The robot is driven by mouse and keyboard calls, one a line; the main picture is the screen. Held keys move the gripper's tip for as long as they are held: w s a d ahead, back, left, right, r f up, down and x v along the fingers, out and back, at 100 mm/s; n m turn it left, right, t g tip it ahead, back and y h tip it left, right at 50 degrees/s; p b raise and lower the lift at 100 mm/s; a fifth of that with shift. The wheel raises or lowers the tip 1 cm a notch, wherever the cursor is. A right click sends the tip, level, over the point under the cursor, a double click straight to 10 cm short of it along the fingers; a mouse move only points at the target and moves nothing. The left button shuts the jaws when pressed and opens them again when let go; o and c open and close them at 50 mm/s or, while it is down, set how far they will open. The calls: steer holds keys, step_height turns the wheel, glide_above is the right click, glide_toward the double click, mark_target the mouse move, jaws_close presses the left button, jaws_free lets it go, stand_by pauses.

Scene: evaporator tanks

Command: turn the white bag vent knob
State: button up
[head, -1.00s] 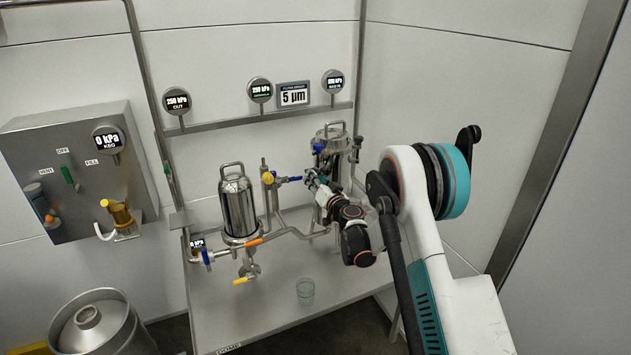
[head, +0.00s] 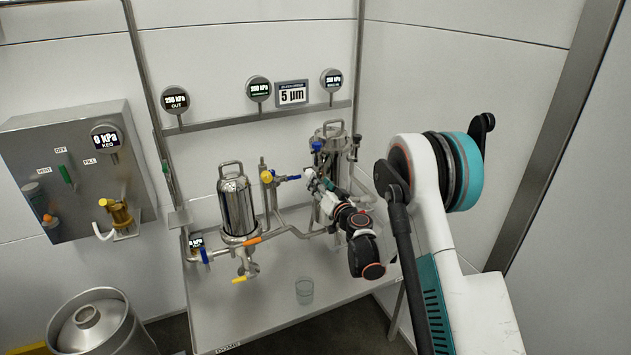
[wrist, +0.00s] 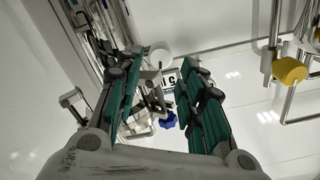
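A round white knob (wrist: 159,55) shows in the wrist view, just ahead of and between my fingertips; it looks like the bag vent knob. I cannot pick it out in the head view, where my gripper and the fittings cover that area. My gripper (wrist: 162,64) has its two green-padded fingers spread apart with nothing held between them. I cannot tell whether a finger touches the knob. In the head view my gripper (head: 314,182) is at the left front of the right steel filter vessel (head: 333,140), which it partly hides.
A blue knob (wrist: 168,120) lies between the fingers in the wrist view, and a yellow knob (wrist: 289,70) is at the right. The left filter vessel (head: 236,205), pipes and blue-handled valve (head: 288,178) stand close by.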

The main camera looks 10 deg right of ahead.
mark_target(310, 173)
steer(key=v, duration=0.7)
steer(key=shift+s, duration=0.15)
steer(key=w+a+n, duration=0.3)
steer(key=w+n, duration=0.2)
steer(key=w, duration=0.7)
steer(key=shift+a+n, duration=0.3)
steer(key=shift+n, duration=0.1)
steer(key=shift+f, duration=0.1)
steer(key=c, duration=0.8)
